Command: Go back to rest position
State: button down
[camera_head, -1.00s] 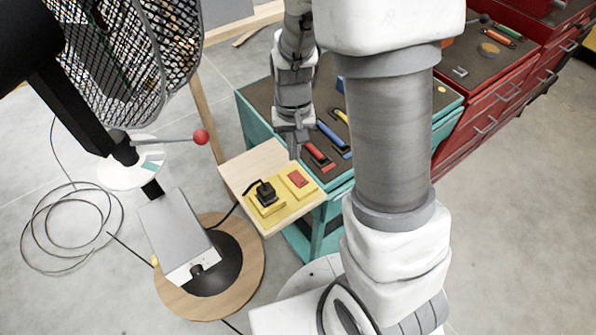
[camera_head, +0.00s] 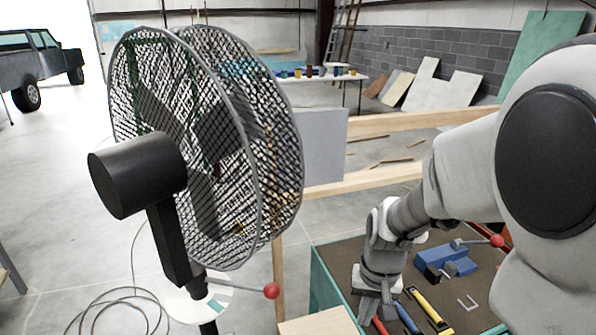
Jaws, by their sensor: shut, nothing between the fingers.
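My gripper (camera_head: 377,308) hangs at the lower middle right, pointing down, shut and empty. It is above the left part of the dark top of the teal tool cart (camera_head: 330,285). It lies close to the tool handles in the picture; I cannot tell its exact height above them. My arm reaches in from the right and hides part of the cart.
A large fan (camera_head: 205,150) stands at left, with a red-knobbed lever (camera_head: 271,290) below. A blue vise (camera_head: 447,262), a yellow-handled tool (camera_head: 428,307) and a blue-handled tool (camera_head: 407,316) are on the cart. A wooden board (camera_head: 318,322) shows at the bottom edge.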

jog(key=s+r+n+t, duration=0.2)
jog(key=s+r+t, duration=0.2)
jog(key=s+r, duration=0.8)
jog(key=shift+s+d+r+t, duration=0.25)
jog(key=shift+s+r+t, duration=0.1)
jog(key=shift+r, duration=1.65)
